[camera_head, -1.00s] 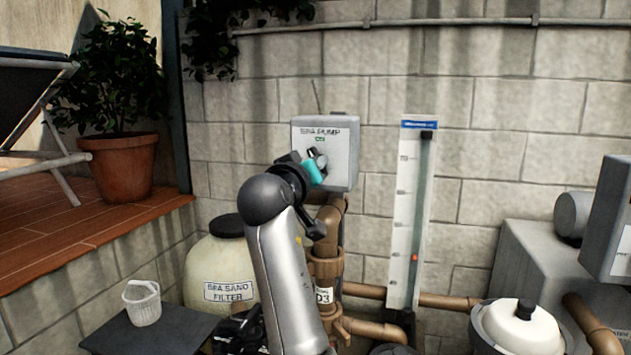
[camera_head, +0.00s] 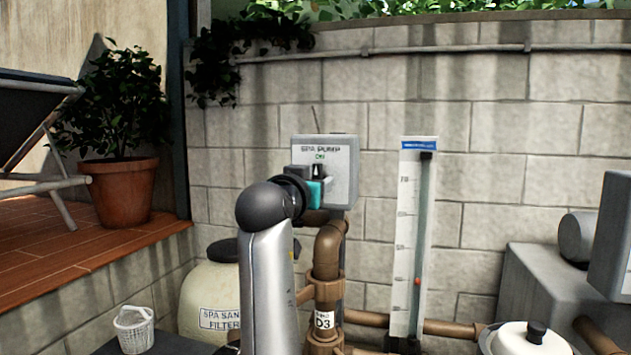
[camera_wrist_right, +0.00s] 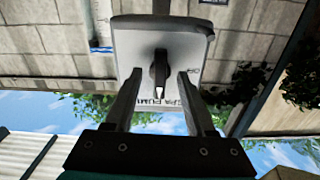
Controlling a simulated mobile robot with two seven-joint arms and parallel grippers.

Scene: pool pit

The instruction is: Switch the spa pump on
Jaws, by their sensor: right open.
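The grey spa pump box (camera_head: 343,172) is on the block wall, with a "SPA PUMP" label and a green "ON" mark. Its dark knob (camera_head: 317,171) stands upright below that mark, partly hidden by my gripper. In the right wrist view, which is upside down, the knob (camera_wrist_right: 160,72) has its white pointer towards the label lettering. My right gripper (camera_head: 322,181) is at the box front. It is open, with its two fingers (camera_wrist_right: 159,76) on either side of the knob and a visible gap at each. My left gripper is not in view.
Brown pipes (camera_head: 328,255) run below the box, beside the cream sand filter (camera_head: 207,285). A gauge board (camera_head: 408,235) stands to the right on the wall. A white basket (camera_head: 134,330) sits at lower left. A potted plant (camera_head: 124,190) stands on the tiled deck.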

